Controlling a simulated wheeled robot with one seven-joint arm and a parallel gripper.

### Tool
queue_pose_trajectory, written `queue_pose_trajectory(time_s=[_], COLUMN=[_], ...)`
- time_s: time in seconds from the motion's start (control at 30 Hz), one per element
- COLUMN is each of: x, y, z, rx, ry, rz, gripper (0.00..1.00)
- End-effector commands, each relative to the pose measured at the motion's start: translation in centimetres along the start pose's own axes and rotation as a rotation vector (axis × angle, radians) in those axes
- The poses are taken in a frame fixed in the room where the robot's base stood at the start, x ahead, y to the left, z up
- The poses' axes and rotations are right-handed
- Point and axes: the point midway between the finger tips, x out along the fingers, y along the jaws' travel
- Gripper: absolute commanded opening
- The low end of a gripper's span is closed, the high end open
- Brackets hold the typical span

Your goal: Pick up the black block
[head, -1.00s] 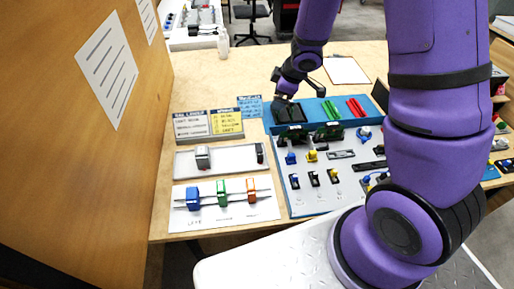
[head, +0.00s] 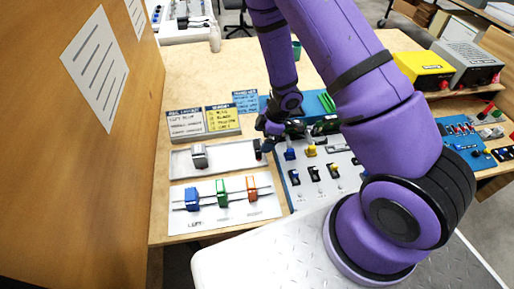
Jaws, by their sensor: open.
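The black block (head: 258,149) is a small dark upright piece at the right end of a pale grey tray (head: 228,155). My gripper (head: 266,145) is open, at the right end of the tray, right beside or over the black block. The dark fingers and the block overlap in the head view, so I cannot tell whether they touch.
A white panel (head: 255,208) with blue, green and orange blocks on rails lies in front of the tray. Small label signs (head: 223,119) stand behind it. To the right is a parts board (head: 300,198) with small coloured switches. My arm hides part of the table.

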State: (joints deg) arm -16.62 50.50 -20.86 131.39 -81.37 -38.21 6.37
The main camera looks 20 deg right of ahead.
Motion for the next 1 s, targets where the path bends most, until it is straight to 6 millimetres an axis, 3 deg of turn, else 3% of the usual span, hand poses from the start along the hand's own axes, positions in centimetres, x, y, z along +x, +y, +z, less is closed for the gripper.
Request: queue_pose_trajectory(time_s=[0.27, 0.7, 1.0], x=[1.5, 5.9, 6.2], y=[0.0, 0.2, 0.3], z=[0.1, 0.3, 0.2], rx=[0.0, 0.0, 0.0], ry=[-0.002, -0.002, -0.001], rz=[-0.001, 0.0, 0.002], gripper=[0.96, 0.96, 0.96])
